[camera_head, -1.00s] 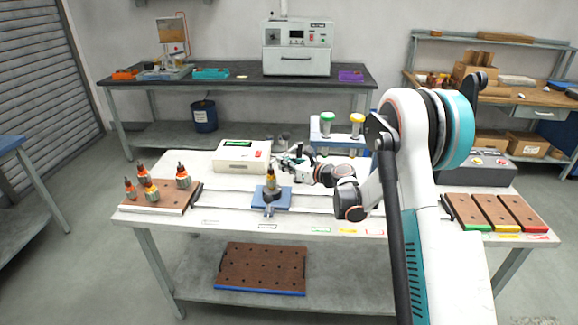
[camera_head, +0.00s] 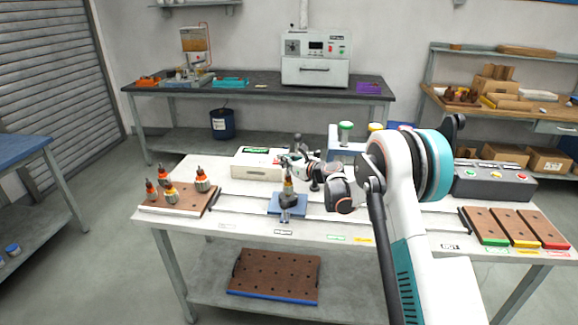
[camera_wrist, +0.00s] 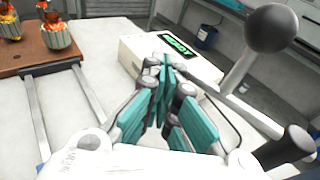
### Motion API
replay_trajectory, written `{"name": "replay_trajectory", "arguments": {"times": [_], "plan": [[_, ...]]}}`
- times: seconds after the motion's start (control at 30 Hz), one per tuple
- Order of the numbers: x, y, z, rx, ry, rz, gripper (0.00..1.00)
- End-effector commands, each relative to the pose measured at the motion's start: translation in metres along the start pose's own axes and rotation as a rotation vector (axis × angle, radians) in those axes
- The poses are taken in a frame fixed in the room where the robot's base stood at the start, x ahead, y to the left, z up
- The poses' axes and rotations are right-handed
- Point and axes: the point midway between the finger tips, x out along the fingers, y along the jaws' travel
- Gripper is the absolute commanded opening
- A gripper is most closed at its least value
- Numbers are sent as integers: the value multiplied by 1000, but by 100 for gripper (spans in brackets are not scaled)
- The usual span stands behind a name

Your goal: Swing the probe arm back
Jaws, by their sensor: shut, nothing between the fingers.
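The probe arm appears to be the grey rod with a dark ball knob (camera_wrist: 272,28) at the upper right of the wrist view. The knob also shows in the head view (camera_head: 298,141), behind my gripper. My gripper (camera_wrist: 166,88) has its teal fingers together and empty, to the left of the rod; I cannot tell whether they touch it. In the head view my gripper (camera_head: 287,160) is just above the armature (camera_head: 288,190) standing upright on the blue fixture (camera_head: 278,206). My gripper partly hides the rod's lower part.
A white tester box (camera_head: 256,168) with a green READY display (camera_wrist: 180,46) stands close behind my gripper. A brown board (camera_head: 191,206) with several armatures is at the left. A dark cylinder (camera_wrist: 288,146) stands at the right of the wrist view. Coloured trays (camera_head: 515,229) are at the right.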

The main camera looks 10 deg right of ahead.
Motion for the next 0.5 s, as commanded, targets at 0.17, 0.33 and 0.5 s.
{"name": "replay_trajectory", "arguments": {"times": [0.17, 0.33, 0.5], "plan": [[13, -6, 3, 0, 0, 0, 0], [20, -10, 4, 0, 0, 0, 0], [24, -13, 5, 0, 0, 0, 0]]}}
